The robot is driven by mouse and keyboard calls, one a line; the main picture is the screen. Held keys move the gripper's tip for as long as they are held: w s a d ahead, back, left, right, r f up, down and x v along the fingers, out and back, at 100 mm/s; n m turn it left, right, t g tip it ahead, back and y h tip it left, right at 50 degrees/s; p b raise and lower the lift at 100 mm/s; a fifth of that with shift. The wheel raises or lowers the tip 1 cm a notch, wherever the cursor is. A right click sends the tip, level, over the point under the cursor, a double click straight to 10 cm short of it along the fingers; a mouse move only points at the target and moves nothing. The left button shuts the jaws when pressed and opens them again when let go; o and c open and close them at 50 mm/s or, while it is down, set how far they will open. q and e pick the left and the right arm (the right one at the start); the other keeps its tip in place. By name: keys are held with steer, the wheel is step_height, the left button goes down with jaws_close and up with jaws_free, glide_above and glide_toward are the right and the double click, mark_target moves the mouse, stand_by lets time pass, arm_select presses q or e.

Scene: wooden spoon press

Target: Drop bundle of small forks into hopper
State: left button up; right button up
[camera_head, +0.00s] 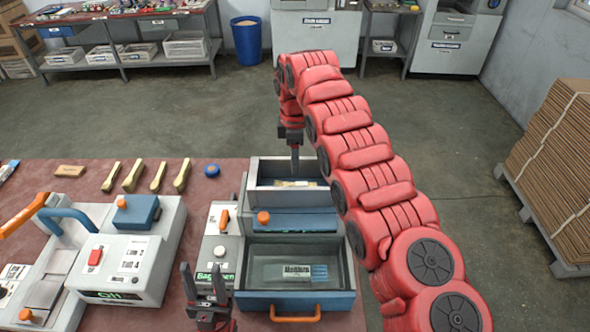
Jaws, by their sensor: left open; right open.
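My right gripper (295,168) points down over the hopper (258,178), a grey open-topped box at the back of the press. It is open, with its fingers seen nearly edge-on. Small pale wooden pieces (296,184), which look like the small forks, lie in the hopper below the fingertips. Their bundling is too small to tell. My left gripper (203,274) is open and empty, fingers pointing up, left of the press's front drawer.
The press has a drawer (293,307) with an orange handle and a control panel (217,246) at its left. Another machine (120,265) stands at left. Several wooden spoon-like pieces (133,176) and a blue round item (212,170) lie on the reddish table.

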step_height(320, 180, up, 9)
steer(key=p, duration=0.8)
steer(key=shift+d, duration=0.1)
